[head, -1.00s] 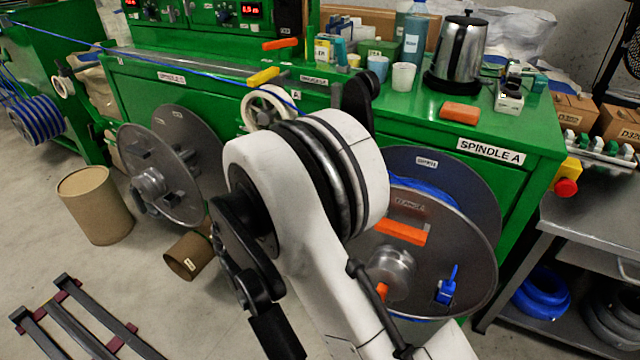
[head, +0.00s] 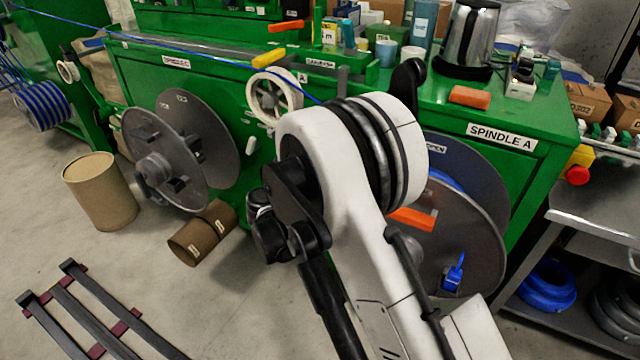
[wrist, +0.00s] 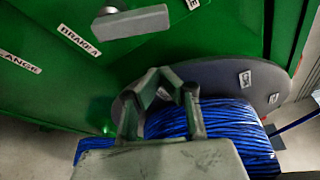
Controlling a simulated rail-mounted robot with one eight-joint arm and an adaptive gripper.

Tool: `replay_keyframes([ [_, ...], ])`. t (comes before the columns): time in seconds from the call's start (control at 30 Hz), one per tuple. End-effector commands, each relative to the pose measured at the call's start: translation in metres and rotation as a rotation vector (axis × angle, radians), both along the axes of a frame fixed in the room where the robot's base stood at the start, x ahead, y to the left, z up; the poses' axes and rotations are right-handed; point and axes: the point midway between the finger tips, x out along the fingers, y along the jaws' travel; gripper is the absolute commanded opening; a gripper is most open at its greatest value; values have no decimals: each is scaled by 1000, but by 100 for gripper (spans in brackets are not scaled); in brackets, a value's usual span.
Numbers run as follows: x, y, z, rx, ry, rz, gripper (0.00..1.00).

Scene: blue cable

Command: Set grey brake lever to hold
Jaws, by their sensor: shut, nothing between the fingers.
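The grey brake lever (wrist: 132,22) shows in the wrist view as a grey bar on the green cabinet front, at the top, above and right of the label "BRAKE A" (wrist: 79,40). It lies nearly level in the picture, its right end slightly higher. My gripper (wrist: 166,80) is shut and empty. Its fingertips appear below the lever in the picture, with a visible gap between them and it. Behind the fingers are a grey reel flange (wrist: 225,82) and wound blue cable (wrist: 215,122). In the head view my arm covers this area, and I cannot make out the gripper or this lever there.
In the head view the green bench (head: 490,115) holds a kettle (head: 468,38), cups and an orange block (head: 469,97). The spindle A reel (head: 470,225) stands right of my arm, another reel (head: 180,150) left.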

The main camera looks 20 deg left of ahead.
Motion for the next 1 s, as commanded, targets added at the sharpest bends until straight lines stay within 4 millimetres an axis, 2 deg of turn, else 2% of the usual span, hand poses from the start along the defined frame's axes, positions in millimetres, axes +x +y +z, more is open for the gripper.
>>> replay_keyframes([
  [0.1,20,-11,-5,1,0,-2,0],
  [0.2,20,7,3,0,0,2,0],
  [0.4,22,24,11,0,0,1,0],
  [0.87,22,28,14,0,0,1,0],
  [1.0,18,36,14,-14,2,11,0],
])
